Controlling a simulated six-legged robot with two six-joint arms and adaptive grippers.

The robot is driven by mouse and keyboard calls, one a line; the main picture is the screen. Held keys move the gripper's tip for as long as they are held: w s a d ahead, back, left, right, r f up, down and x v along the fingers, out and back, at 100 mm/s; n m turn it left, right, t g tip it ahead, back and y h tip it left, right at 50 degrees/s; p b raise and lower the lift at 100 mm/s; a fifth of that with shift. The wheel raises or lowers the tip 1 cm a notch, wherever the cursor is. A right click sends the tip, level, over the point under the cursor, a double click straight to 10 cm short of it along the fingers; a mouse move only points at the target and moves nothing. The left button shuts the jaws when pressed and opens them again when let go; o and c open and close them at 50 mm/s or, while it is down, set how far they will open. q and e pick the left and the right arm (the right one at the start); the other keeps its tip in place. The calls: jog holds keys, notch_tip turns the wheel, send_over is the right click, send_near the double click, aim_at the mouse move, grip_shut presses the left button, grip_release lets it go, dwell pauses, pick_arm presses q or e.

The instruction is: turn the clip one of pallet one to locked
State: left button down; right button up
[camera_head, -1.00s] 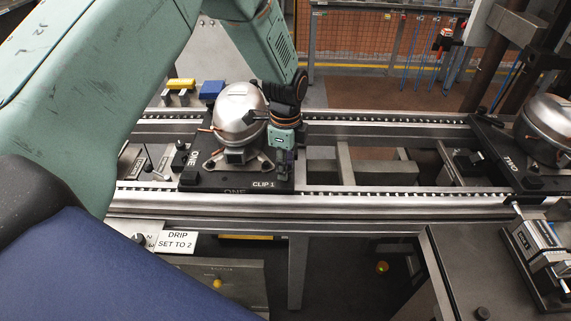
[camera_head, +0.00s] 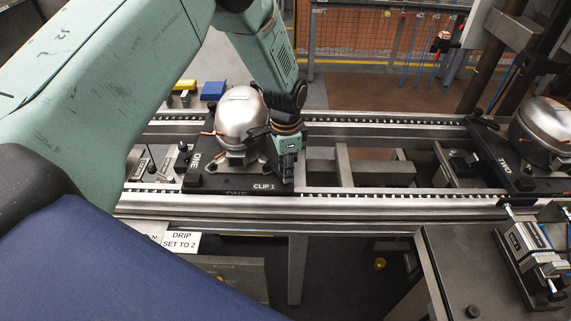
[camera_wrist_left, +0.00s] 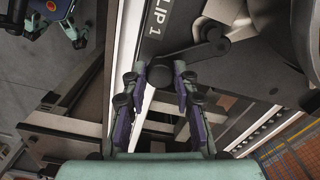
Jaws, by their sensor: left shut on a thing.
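Pallet one (camera_head: 225,184) is a dark plate on the rail conveyor, carrying a silver domed compressor (camera_head: 242,112). Its front right corner bears the label CLIP 1. In the left wrist view, clip one (camera_wrist_left: 188,57) is a dark lever beside that label, with a round knob at its near end. My left gripper (camera_head: 287,178) reaches down at the pallet's right front corner. In the left wrist view its purple-padded fingers (camera_wrist_left: 162,84) are shut on the knob end of clip one. The gripper hides the clip in the head view.
Pallet two (camera_head: 522,184) with another compressor (camera_head: 545,130) stands on the conveyor at right. The conveyor frame (camera_head: 400,203) is open between the pallets. A DRIP SET TO 2 sign (camera_head: 181,242) hangs in front. A dark bench (camera_head: 460,260) stands front right.

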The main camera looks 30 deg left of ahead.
pick_arm(q)
jog(key=shift+n+p, duration=0.3)
jog(key=shift+n, duration=0.7)
jog(key=c, duration=1)
grip_release()
jog(key=shift+c, duration=0.2)
notch_tip(320, 180, up, 12)
jog(key=shift+f, duration=0.1)
